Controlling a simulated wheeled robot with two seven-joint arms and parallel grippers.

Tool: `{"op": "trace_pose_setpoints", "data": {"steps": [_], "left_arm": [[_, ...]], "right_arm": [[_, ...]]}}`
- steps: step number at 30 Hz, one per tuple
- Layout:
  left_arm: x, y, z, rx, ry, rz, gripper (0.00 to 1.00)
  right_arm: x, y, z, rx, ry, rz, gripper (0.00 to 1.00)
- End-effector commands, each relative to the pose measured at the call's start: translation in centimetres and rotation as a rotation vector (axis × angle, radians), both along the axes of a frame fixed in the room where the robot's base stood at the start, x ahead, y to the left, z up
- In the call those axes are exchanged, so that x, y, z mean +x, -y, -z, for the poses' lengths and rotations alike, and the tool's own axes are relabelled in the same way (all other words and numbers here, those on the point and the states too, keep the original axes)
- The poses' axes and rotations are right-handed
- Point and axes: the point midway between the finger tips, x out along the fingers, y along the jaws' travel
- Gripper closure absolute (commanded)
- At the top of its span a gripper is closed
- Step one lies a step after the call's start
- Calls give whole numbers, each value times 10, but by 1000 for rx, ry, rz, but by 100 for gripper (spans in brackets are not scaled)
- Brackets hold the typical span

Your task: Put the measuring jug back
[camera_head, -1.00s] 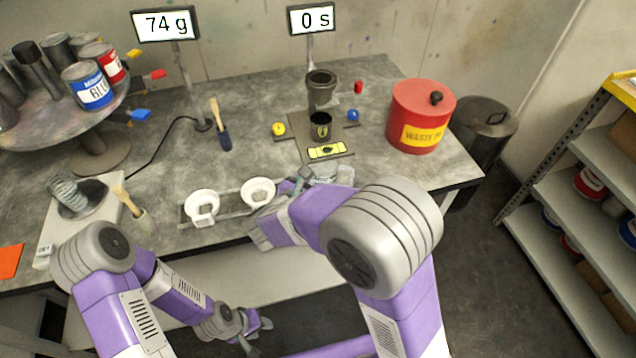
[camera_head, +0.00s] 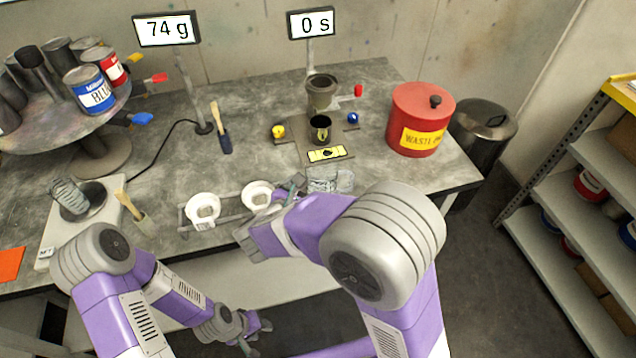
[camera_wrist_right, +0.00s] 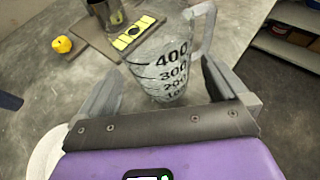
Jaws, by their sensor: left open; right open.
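The clear measuring jug (camera_head: 331,181) with black markings stands on the bench near its front edge, below the yellow-labelled plate. In the right wrist view the jug (camera_wrist_right: 167,72) shows its 400 to 100 scale, with its handle at upper right. My right gripper (camera_head: 296,190) is open at the jug's left in the head view. In the wrist view its fingers (camera_wrist_right: 158,85) lie either side of the jug, with gaps visible. My left gripper (camera_head: 252,332) is open and empty, low in front of the bench.
Two white strainer-like cups (camera_head: 203,208) sit in a rack left of my right gripper. A viscosity stand (camera_head: 320,90) with a dark cup (camera_head: 319,130) stands behind the jug. A red waste bin (camera_head: 421,118) is at right. A scale (camera_head: 88,215) carries a coiled grey object at left.

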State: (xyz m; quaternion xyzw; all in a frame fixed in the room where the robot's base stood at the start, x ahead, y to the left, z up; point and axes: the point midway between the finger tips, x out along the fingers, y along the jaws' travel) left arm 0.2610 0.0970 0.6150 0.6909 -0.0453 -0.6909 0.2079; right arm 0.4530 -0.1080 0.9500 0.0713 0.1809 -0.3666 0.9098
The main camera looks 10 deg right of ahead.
Motion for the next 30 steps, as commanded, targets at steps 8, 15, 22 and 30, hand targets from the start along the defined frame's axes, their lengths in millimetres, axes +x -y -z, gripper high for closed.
{"op": "trace_pose_setpoints", "data": {"steps": [8, 15, 22, 30], "left_arm": [[0, 0, -12, 0, 0, 0, 57], [0, 0, -16, 0, 0, 0, 57], [0, 0, -16, 0, 0, 0, 57], [0, 0, -15, 0, 0, 0, 57]], "right_arm": [[-41, -41, -26, 0, 1, -4, 0], [-60, -58, -35, 0, 1, -1, 0], [-63, -60, -36, -1, 1, 0, 0], [-62, -60, -36, -1, 1, 0, 0]]}}
